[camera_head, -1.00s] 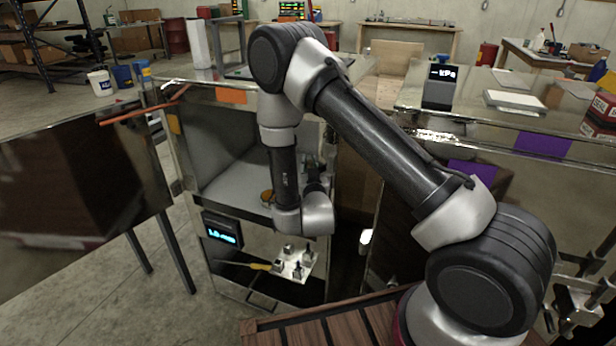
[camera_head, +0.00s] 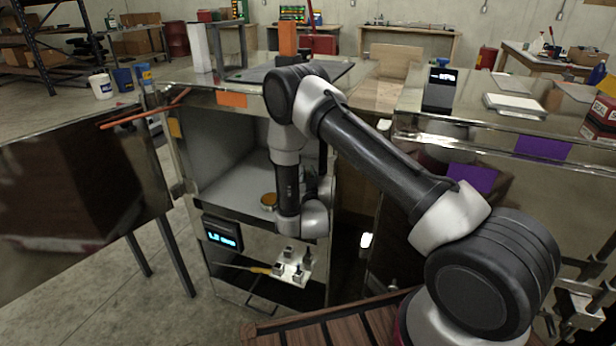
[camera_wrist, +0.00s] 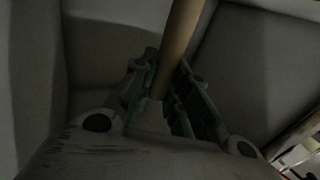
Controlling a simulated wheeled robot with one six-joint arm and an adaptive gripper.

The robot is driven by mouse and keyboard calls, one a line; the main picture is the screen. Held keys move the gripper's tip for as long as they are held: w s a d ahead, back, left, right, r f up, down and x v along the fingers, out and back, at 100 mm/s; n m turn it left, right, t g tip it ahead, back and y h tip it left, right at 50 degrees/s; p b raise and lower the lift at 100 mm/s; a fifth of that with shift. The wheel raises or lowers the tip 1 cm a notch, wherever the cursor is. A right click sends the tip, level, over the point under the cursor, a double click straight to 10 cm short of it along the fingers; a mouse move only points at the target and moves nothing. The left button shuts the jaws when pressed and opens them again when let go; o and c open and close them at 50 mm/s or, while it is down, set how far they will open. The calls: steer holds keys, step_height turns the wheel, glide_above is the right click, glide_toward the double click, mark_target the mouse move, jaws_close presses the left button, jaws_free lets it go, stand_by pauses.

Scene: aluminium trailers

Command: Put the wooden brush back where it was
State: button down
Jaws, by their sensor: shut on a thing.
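In the wrist view, the wooden brush (camera_wrist: 178,45) shows as a pale tan, round handle running up out of the top edge. My gripper (camera_wrist: 163,95) is shut on it, with one finger on each side near the handle's lower end. The rest of the brush is out of view. In the head view, my arm reaches down into the open upper compartment of the metal cabinet (camera_head: 225,188). The wrist covers most of the gripper there, and I cannot make out the brush. In the wrist view, grey compartment walls surround the gripper.
Below are a small display (camera_head: 222,233), a yellow-handled tool (camera_head: 258,270) and a white plate with posts (camera_head: 296,265). The open cabinet door (camera_head: 85,185) stands left. An orange block (camera_head: 287,40) stands on top.

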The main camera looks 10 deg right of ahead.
steer(key=c, duration=1.4)
jaws_free()
steer(key=s, duration=0.4)
steer(key=s+a, duration=0.1)
steer(key=s, duration=0.3)
steer(key=s+a, duration=0.1)
steer(key=s, duration=0.3)
